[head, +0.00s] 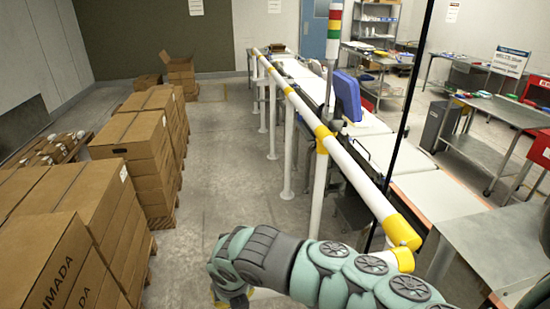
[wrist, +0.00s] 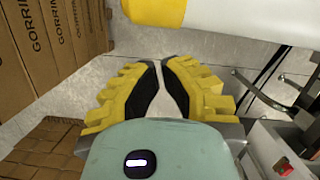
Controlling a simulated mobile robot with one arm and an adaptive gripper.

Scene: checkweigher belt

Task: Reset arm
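My arm (head: 330,275), teal and grey, reaches across the bottom of the head view and bends down at its left end. Only a bit of yellow at that end shows in the head view; most of my gripper is hidden there. In the wrist view my gripper (wrist: 160,66) has two yellow fingers with black inner pads. A narrow gap with floor showing lies between the pads, and nothing is held. The gripper hangs beside the white and yellow guard rail (head: 345,160), which also crosses the top of the wrist view (wrist: 240,18).
Stacked cartons (head: 130,137) on pallets stand at the left, and carton sides (wrist: 50,40) show near the gripper. The checkweigher belt (head: 432,196) with a blue screen (head: 347,95) runs behind the rail. The floor aisle (head: 225,150) between cartons and rail is clear.

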